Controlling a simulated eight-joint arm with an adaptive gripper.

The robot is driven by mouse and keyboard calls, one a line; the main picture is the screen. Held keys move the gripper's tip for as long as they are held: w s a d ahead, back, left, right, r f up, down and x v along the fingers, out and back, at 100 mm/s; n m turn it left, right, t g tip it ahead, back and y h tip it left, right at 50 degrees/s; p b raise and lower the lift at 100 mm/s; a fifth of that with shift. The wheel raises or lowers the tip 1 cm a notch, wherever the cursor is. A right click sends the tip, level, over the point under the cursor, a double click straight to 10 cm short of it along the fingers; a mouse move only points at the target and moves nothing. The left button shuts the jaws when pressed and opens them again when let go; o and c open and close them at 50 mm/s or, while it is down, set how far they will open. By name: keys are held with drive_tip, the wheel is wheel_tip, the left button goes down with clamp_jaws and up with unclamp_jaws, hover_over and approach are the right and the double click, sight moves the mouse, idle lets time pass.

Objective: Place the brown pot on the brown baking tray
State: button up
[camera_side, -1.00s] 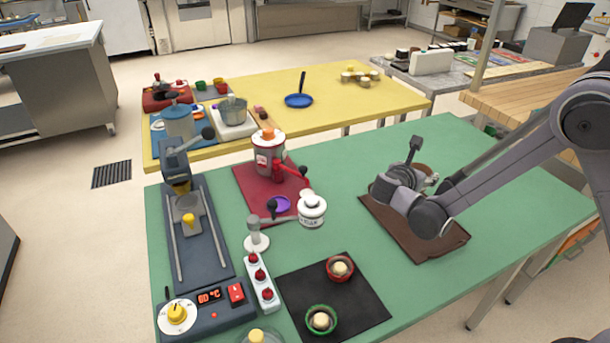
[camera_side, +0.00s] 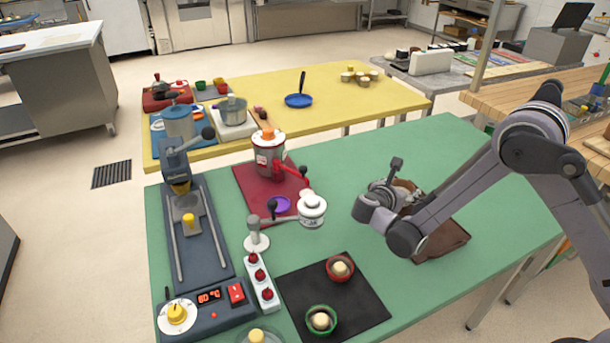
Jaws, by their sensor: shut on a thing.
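The brown baking tray (camera_side: 452,240) lies on the right part of the green table, partly covered from view by my arm. My gripper (camera_side: 398,194) is over the tray's far left side, with its fingers largely hidden behind its own body and wrist. It is shut on the brown pot (camera_side: 407,185), of which only a small brown part shows beside the gripper. Whether the pot touches the tray or hangs above it cannot be told from this view.
The green table (camera_side: 480,150) is clear behind and right of the tray.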

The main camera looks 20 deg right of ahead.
drive_tip(key=shift+f, duration=0.1)
drive_tip(key=o, duration=1.3)
